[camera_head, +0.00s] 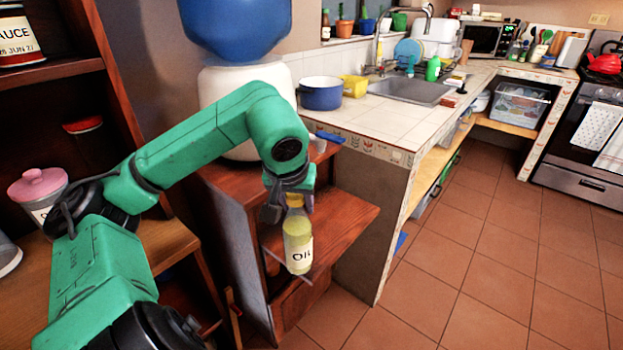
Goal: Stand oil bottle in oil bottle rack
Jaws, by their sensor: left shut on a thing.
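The oil bottle (298,240) is see-through with yellow-green oil, a yellowish neck and a white label reading "Oil". It hangs nearly upright in front of the small wooden cabinet. My left gripper (292,203), on the green arm, points down and is shut on the bottle's upper part. Its fingers partly hide the neck and cap. A thin grey bar shows beside and below the bottle's base; I cannot tell whether it belongs to the oil bottle rack or whether the bottle touches it. My right gripper is out of view.
A wooden shelf board (345,222) juts out right behind the bottle. A white water dispenser with a blue jug (236,25) stands on the cabinet. A blue pot (320,93) sits on the tiled counter (385,130). The tiled floor (480,260) at right is clear.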

